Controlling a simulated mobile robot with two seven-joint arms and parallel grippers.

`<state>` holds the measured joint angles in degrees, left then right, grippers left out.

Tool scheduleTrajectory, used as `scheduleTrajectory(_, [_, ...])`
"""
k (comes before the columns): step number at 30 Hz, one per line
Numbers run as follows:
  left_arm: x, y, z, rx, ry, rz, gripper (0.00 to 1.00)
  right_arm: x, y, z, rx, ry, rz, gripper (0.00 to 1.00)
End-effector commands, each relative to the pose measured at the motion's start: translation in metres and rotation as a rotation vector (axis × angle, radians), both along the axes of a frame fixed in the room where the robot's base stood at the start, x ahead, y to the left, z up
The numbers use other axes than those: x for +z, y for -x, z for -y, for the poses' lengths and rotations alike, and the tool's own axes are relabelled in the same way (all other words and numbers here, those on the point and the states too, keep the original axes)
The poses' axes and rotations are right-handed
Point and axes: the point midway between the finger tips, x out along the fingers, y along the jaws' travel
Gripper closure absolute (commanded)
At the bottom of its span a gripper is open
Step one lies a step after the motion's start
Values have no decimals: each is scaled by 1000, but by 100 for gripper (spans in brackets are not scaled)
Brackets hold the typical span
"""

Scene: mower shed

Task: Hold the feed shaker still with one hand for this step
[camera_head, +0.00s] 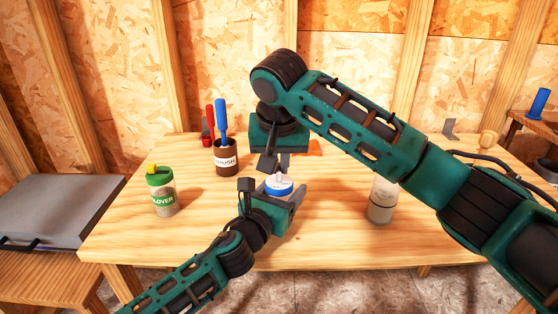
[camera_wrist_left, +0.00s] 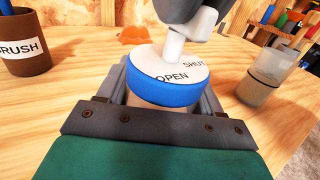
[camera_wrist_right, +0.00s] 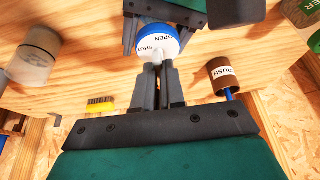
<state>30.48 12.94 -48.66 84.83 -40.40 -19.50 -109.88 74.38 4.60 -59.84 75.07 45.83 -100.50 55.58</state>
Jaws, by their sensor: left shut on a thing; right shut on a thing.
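The feed shaker has a blue-rimmed white cap (camera_head: 279,188) marked OPEN and SHUT, with a white lever (camera_wrist_left: 175,48) on top. It stands upright near the middle of the table. My left gripper (camera_head: 280,202) is shut around the shaker's body, just below the cap; in the left wrist view the fingers flank it, and only a little of the pale body shows. My right gripper (camera_head: 273,163) reaches in from above and behind, shut on the lever; in the right wrist view its fingertips (camera_wrist_right: 160,72) meet at the cap. The lever's exact pointing direction is unclear.
A green-lidded CLOVER shaker (camera_head: 163,197) stands at the left. A brown BRUSH cup (camera_head: 226,161) holding a blue-handled tool stands behind, near a red item (camera_head: 209,124). A clear-topped jar (camera_head: 381,205) stands at right under my right arm. The front table strip is clear.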

Motion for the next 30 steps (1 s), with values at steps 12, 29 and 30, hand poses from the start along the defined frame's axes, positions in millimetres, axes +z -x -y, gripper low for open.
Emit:
scheduleTrajectory(12, [-1, 0, 0, 1, 0, -1, 69, 0, 0, 2, 172, -2, -2, 100])
scheduleTrajectory(29, [-1, 0, 0, 1, -1, -2, 69, 0, -3, 7, 692, -3, -2, 100])
scheduleTrajectory(30, [-1, 0, 0, 1, -1, -2, 69, 0, -3, 7, 730, -3, -3, 100])
